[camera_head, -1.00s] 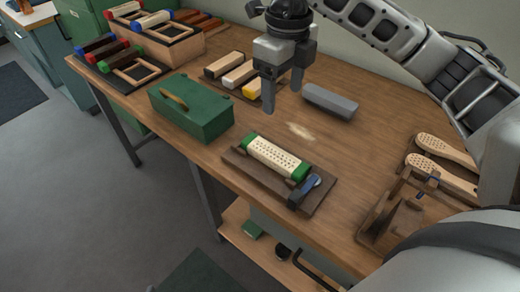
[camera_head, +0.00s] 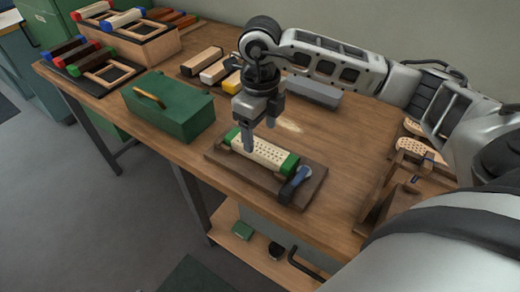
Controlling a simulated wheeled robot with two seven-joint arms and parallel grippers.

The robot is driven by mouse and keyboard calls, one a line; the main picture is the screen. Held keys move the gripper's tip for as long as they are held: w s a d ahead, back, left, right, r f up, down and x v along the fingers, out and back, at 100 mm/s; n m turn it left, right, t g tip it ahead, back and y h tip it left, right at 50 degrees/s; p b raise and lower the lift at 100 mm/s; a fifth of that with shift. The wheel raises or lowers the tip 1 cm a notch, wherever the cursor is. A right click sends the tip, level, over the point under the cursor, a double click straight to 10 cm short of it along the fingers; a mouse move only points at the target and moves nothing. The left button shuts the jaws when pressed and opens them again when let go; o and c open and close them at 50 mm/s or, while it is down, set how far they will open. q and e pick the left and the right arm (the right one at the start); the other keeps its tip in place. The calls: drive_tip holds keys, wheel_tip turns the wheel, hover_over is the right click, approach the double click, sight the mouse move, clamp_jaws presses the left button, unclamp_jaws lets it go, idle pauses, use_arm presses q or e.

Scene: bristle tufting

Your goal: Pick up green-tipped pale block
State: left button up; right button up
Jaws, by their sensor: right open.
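The green-tipped pale block (camera_head: 263,153) lies on a dark wooden fixture board (camera_head: 236,169) near the table's front edge. It is cream with rows of small dark holes and a green cap at each end. A blue-handled clamp (camera_head: 297,181) sits at its right end. My right gripper (camera_head: 260,137) points down over the block's left part with its fingers apart. One finger shows in front of the block; whether it touches the block I cannot tell. My left gripper is not in view.
A green box (camera_head: 169,108) with a tan handle stands to the left. Several blocks (camera_head: 215,70) and a grey bar (camera_head: 314,91) lie behind. Racks of colour-tipped blocks (camera_head: 127,42) are at the far left. Perforated brush pieces (camera_head: 414,148) and a wooden stand (camera_head: 385,190) are at right.

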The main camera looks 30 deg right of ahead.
sight(260, 147)
wheel_tip(260, 147, down, 5)
drive_tip(key=shift+w+f+p, duration=0.1)
drive_tip(key=shift+w+p, duration=0.05)
drive_tip(key=shift+p, duration=0.15)
drive_tip(key=shift+c, duration=0.4)
drive_tip(key=c, duration=1.1)
